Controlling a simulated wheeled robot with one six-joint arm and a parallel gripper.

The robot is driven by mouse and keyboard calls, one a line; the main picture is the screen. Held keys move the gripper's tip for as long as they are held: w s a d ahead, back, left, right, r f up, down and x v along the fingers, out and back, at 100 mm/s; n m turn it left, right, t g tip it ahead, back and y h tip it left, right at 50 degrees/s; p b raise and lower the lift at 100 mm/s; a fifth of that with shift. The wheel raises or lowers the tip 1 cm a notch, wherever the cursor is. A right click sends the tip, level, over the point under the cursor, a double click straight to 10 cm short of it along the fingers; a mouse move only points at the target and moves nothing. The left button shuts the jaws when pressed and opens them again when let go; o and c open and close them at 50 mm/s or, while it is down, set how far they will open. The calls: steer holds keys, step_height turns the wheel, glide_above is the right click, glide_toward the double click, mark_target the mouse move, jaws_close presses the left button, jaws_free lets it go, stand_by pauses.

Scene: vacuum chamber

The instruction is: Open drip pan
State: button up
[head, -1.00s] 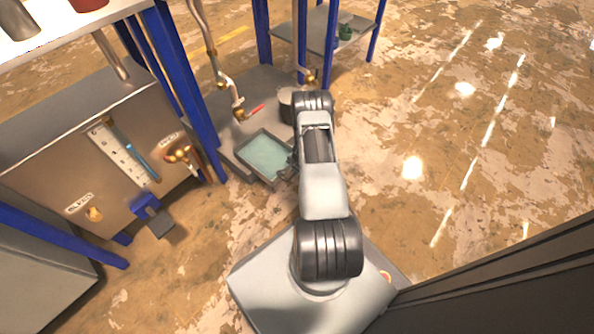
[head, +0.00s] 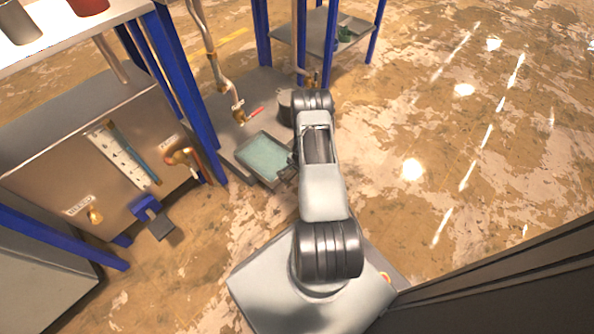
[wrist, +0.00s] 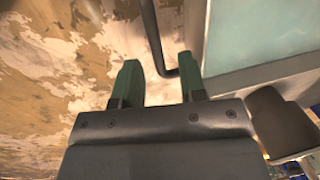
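The drip pan (head: 250,170) is a shallow grey rectangular tray with a pale teal surface inside. It sits low at the end of the blue-legged frame, left of my arm. Its grey rim (wrist: 262,73) and teal inside fill the upper right of the wrist view. A dark bent rod (wrist: 150,32), seemingly the pan's handle, runs beside the rim and turns toward it. My gripper (wrist: 160,80) is open, with two dark green fingers apart and the rod's bend appearing between or just beyond them. Contact cannot be told. In the head view my arm mostly hides the gripper.
Blue posts (head: 200,120) stand left of the pan. A pipe with a red-handled valve (head: 253,112) hangs above the frame's base behind it. A metal cabinet (head: 95,165) with a blue pedal stands left. Open floor (head: 440,130) lies to the right.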

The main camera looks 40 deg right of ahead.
step_height(320, 180, up, 12)
steer(key=s+p, duration=0.2)
steer(key=p, duration=0.2)
steer(key=shift+d+r+p, duration=0.15)
steer(key=shift+d+p, duration=0.05)
steer(key=shift+p, duration=0.15)
steer(key=shift+s, duration=0.1)
steer(key=w+a+r+n+p, duration=0.15)
steer(key=a+r+p, duration=0.3)
steer(key=r, duration=0.85)
steer(key=w+a+r+n+t+p, duration=0.1)
steer(key=a+r+n+p, duration=0.4)
steer(key=r, duration=0.8)
steer(key=w+a+r+n+p, duration=0.1)
steer(key=w+a+r+p, duration=0.15)
steer(key=r+p, duration=0.7)
steer(key=s+a+r+n+p, duration=0.2)
steer(key=s+a+r+p, duration=0.2)
steer(key=r, duration=0.8)
steer(key=s+a+r+n+p, duration=0.3)
steer(key=s+a+r+p, duration=0.2)
steer(key=s+r, duration=0.3)
steer(key=s+a+r+n+p, duration=0.3)
steer(key=s+r, duration=0.3)
steer(key=r, duration=1)
steer(key=shift+a+r+t+p, duration=0.3)
steer(key=shift+a+r+p, duration=0.1)
steer(key=shift+a+p, duration=0.5)
steer(key=shift+w+n, duration=0.1)
steer(key=shift+n, duration=0.15)
